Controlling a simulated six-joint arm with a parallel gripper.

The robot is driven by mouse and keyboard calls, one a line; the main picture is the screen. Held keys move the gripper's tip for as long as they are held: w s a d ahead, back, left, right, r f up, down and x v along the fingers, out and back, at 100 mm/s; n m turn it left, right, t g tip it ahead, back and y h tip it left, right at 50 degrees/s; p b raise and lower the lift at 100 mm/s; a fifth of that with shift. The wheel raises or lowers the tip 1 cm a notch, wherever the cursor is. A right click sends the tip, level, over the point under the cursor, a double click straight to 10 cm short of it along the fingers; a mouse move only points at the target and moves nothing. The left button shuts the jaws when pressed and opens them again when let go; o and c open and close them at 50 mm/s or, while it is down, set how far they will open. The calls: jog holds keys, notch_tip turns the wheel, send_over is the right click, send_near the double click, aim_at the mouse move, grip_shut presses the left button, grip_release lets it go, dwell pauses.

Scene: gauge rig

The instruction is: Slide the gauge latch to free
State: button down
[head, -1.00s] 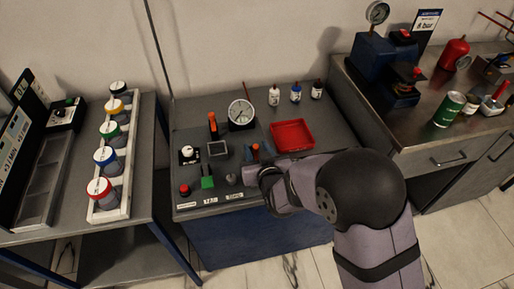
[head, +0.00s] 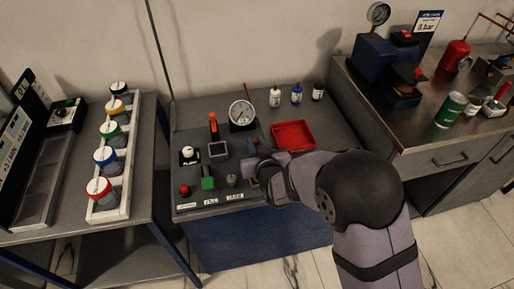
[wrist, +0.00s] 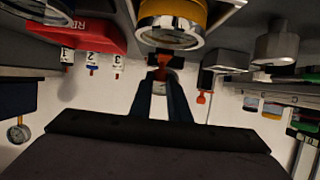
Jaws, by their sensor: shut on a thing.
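My gripper (head: 256,168) is low over the front right of the grey rig bench. In the wrist view its two dark fingers (wrist: 163,92) close on a small orange-red piece (wrist: 161,69), which appears to be the gauge latch. The fingers and wrist hide most of the latch and its track in the head view, so its exact position cannot be told. The round white-faced gauge (head: 242,113) stands behind, toward the back of the bench. A large yellow and chrome round part (wrist: 172,30) is close above the fingertips in the wrist view.
A red tray (head: 293,135) lies right of the gripper. An orange-topped lever (head: 213,125) stands further back. Several small bottles (head: 296,95) line the rear.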

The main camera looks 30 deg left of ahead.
jog(key=shift+w+a+r, duration=0.1)
jog(key=shift+r, duration=0.05)
jog(key=c, duration=1.7)
grip_release()
jog(key=shift+c, duration=0.2)
jog(key=shift+o, duration=0.4)
jog(key=shift+w+a, duration=0.1)
jog(key=shift+f+b+v, duration=0.2)
jog(key=shift+b+v, duration=0.2)
jog(key=shift+v, duration=3.35)
